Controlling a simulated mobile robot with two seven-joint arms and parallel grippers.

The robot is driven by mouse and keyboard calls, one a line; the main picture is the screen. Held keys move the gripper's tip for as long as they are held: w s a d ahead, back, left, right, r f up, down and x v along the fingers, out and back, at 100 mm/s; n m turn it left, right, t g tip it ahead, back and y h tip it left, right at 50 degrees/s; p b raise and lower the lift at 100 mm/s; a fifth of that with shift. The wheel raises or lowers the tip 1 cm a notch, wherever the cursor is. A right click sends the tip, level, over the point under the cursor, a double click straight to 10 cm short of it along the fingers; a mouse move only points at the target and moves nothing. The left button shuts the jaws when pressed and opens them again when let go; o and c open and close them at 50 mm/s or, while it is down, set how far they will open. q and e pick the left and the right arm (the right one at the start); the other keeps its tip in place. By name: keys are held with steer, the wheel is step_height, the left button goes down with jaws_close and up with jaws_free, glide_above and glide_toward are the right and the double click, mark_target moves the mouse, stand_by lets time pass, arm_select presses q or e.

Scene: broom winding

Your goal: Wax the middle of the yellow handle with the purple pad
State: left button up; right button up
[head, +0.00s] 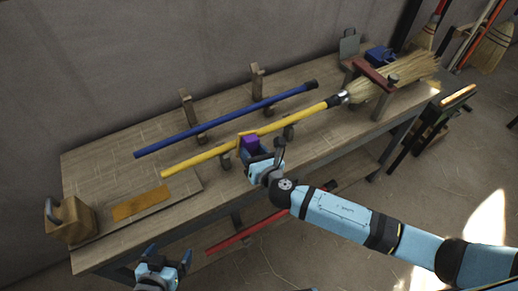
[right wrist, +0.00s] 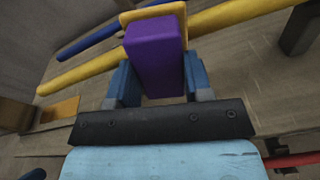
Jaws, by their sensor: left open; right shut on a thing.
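The yellow handle (head: 215,151) lies across the bench on low supports, its right end joined to a straw broom head (head: 405,73). My right gripper (head: 254,152) is at the handle's middle and shut on the purple pad (head: 250,141). In the right wrist view the purple pad (right wrist: 155,55) stands between the blue fingers, in front of the yellow handle (right wrist: 85,75). A yellowish layer shows at the pad's far end, close to the handle; I cannot tell whether they touch. My left gripper (head: 166,254) is open and empty, low at the bench's front left edge.
A blue handle (head: 225,119) lies behind the yellow one on wooden supports. A wooden block (head: 70,221) and an orange-yellow sheet (head: 141,203) are at the bench's left end. A clamp (head: 374,76) spans the broom head. A red handle (head: 247,231) is on the lower level.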

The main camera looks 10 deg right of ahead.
steer(key=shift+s+a+p, duration=0.2)
steer(key=shift+s+a, duration=0.1)
steer(key=shift+a, duration=0.35)
steer(key=shift+s+a+p, duration=0.15)
steer(key=shift+s+a, duration=0.15)
steer(key=shift+a, duration=0.35)
steer(key=shift+s+a, duration=0.15)
steer(key=shift+a, duration=0.05)
steer(key=shift+c, duration=0.4)
steer(key=shift+s+r, duration=0.1)
steer(key=shift+s, duration=0.05)
steer(key=shift+c, duration=1.2)
steer(key=shift+w+d+p, duration=0.25)
steer(key=shift+d, duration=0.35)
steer(key=shift+w+d+p, duration=0.2)
steer(key=shift+w+d, duration=0.05)
steer(key=shift+d, duration=0.35)
steer(key=shift+w+d, duration=0.25)
steer(key=shift+d, duration=0.4)
steer(key=shift+w+d, duration=0.35)
steer(key=shift+d, duration=0.65)
steer(key=shift+w+d, duration=0.4)
steer(key=shift+d, duration=0.6)
steer(key=shift+w+d, duration=0.35)
steer(key=shift+d, duration=0.65)
steer(key=shift+w+d, duration=0.35)
steer(key=shift+d, duration=0.45)
steer(key=shift+w+d, duration=0.3)
steer(key=shift+d, duration=0.5)
